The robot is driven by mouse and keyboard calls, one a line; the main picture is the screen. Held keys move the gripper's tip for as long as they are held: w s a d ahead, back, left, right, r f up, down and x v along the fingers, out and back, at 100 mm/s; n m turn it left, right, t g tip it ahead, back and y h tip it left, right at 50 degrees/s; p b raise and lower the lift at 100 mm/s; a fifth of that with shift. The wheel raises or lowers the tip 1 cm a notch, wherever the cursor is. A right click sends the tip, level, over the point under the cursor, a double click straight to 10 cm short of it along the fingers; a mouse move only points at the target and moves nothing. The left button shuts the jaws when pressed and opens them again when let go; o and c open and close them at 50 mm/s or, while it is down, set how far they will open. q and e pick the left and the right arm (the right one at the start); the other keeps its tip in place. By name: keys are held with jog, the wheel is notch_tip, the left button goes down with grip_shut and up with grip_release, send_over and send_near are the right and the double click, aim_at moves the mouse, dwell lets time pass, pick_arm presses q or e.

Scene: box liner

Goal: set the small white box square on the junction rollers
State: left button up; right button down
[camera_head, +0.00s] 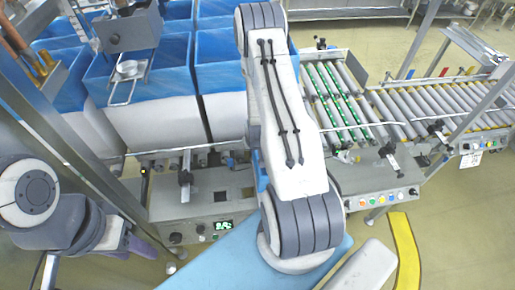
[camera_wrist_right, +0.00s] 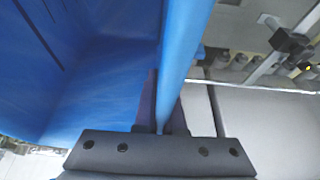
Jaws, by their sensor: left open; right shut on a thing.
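Several white boxes with blue linings stand at the left and centre of the head view. The nearest to my right arm is a white box (camera_head: 225,118), partly hidden behind that arm. My right gripper is hidden in the head view. In the right wrist view my right gripper (camera_wrist_right: 165,118) is shut on the blue-covered upper edge of a box wall (camera_wrist_right: 188,45), with the blue interior to its left. The junction rollers (camera_head: 338,95), with green strips between them, look empty. My left gripper (camera_head: 152,246) is open and low at the left, apart from the boxes.
A roller conveyor (camera_head: 440,100) runs off to the right. A grey control panel with buttons (camera_head: 380,200) and another with a green display (camera_head: 210,228) front the line. A metal post (camera_head: 470,95) stands at the right. A light blue surface (camera_head: 235,262) lies below my right arm.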

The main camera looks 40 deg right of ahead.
jog(key=shift+f, duration=0.2)
jog(key=c, duration=1)
grip_release()
jog(key=shift+r, duration=0.1)
jog(key=b+v, duration=0.2)
jog(key=v, duration=0.9)
jog(key=shift+w, duration=0.1)
jog(key=shift+s+a+r, duration=0.2)
jog(key=shift+s+r, duration=0.1)
jog(key=shift+r, duration=0.35)
